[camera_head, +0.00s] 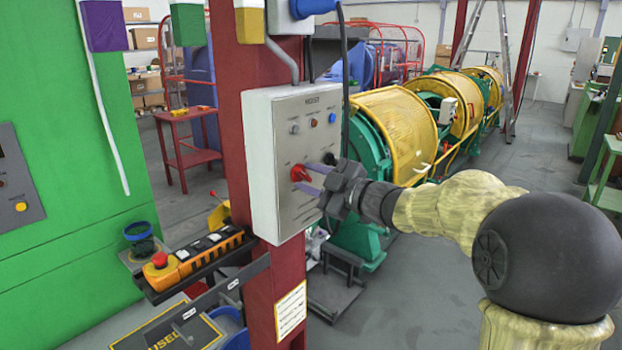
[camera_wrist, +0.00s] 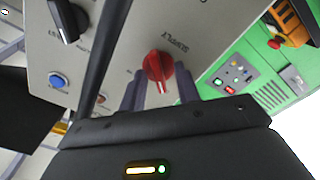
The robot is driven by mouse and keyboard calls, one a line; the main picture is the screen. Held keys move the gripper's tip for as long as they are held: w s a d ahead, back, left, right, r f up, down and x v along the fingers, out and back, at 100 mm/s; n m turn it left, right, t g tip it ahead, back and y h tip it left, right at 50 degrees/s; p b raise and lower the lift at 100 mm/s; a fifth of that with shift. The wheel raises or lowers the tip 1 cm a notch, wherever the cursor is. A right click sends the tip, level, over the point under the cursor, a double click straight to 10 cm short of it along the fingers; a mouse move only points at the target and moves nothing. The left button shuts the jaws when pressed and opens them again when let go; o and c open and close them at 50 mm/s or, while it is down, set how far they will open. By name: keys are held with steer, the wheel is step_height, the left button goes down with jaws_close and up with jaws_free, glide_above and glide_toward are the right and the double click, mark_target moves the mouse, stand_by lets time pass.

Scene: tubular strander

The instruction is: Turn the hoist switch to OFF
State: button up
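A pale control box (camera_head: 262,205) is fixed to a dark red post. Its heading seems to read HOIST. A red rotary switch (camera_head: 299,173) sits on its lower left face; the wrist view shows this red switch (camera_wrist: 158,66) beside the word SUPPLY, its white mark pointing toward my gripper. A black rotary switch (camera_head: 330,158) is to its right, and it also shows in the wrist view (camera_wrist: 68,20). My gripper (camera_head: 308,179) is open, its fingertips (camera_wrist: 160,88) on either side of the red switch. I cannot tell whether they touch it.
Small lamps, one blue (camera_head: 331,117), line the box's upper face. A dark cable (camera_head: 345,80) hangs down in front of the box's right edge. An orange pendant with a red button (camera_head: 160,260) lies at lower left. Yellow strander guards (camera_head: 395,125) stand behind.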

steer(key=b+v, duration=0.2)
steer(key=v, duration=1.5)
steer(key=shift+d, duration=0.15)
steer(key=w+d+f+m+t+h+p, duration=0.25)
steer(key=d+f+m+h+p, duration=0.3)
steer(key=f+m+h, duration=0.65)
steer(key=s+a+f+m+g+h+p, duration=0.1)
steer(key=s+f+m+g, duration=0.2)
steer(key=s, duration=0.6)
steer(key=s+a+f+m+g+h+p, duration=0.1)
steer(key=s+f+m+g, duration=0.3)
steer(key=s+f+g, duration=0.3)
steer(key=s+g, duration=0.1)
steer(key=s, duration=0.1)
steer(key=shift+s+f+m+p, duration=0.25)
steer(key=shift+s+m+p, duration=0.05)
steer(key=shift+s+p, duration=0.1)
